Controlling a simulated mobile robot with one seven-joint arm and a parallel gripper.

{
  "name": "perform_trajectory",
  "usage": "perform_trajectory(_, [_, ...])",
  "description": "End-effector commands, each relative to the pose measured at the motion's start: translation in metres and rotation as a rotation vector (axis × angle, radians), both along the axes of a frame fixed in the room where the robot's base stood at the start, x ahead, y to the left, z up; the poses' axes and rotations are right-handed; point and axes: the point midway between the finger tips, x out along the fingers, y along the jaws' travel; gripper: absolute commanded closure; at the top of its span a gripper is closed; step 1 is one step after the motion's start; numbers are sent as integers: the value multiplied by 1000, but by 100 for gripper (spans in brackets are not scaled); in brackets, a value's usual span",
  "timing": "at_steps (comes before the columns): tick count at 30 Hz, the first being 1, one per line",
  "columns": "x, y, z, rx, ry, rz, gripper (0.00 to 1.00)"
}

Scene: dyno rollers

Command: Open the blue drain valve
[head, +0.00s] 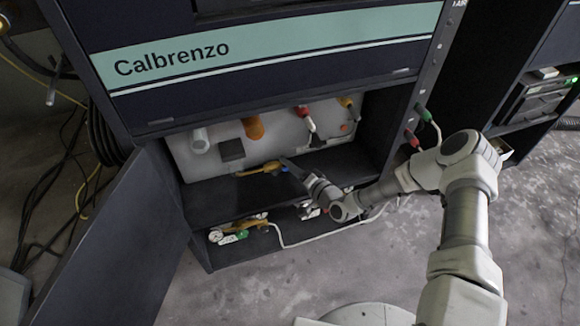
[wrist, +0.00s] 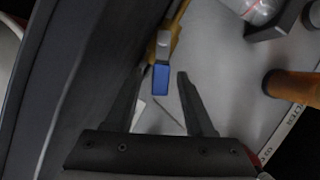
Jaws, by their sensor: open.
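The blue drain valve handle (wrist: 160,79) shows in the wrist view, just ahead of and between the fingertips of my gripper (wrist: 160,78). The handle joins a grey metal piece on a yellow-brown fitting (wrist: 176,26). In the head view the brass-coloured fitting (head: 262,168) lies on the upper shelf of the open cabinet, with a small bit of blue (head: 284,169) at its right end. My gripper (head: 287,164) reaches in from the right beside it. The fingers are apart, one on each side of the handle, and I see no contact.
The cabinet door (head: 125,250) stands open on the left. Orange (head: 254,128), red (head: 303,113) and yellow (head: 346,102) fittings sit on the grey tank (head: 270,143) behind. The lower shelf holds a gauge assembly (head: 238,230) and a white hose (head: 310,240).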

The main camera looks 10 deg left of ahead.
Motion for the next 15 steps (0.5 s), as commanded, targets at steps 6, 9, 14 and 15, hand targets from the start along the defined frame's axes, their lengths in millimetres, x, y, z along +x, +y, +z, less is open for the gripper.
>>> perform_trajectory(6, [-9, -14, 5, -1, 0, -1, 46])
perform_trajectory(9, [-21, -30, 9, 0, 2, -3, 46])
perform_trajectory(14, [-45, -61, 15, -1, 2, -3, 46])
perform_trajectory(15, [-51, -68, 17, 0, 3, -3, 46])
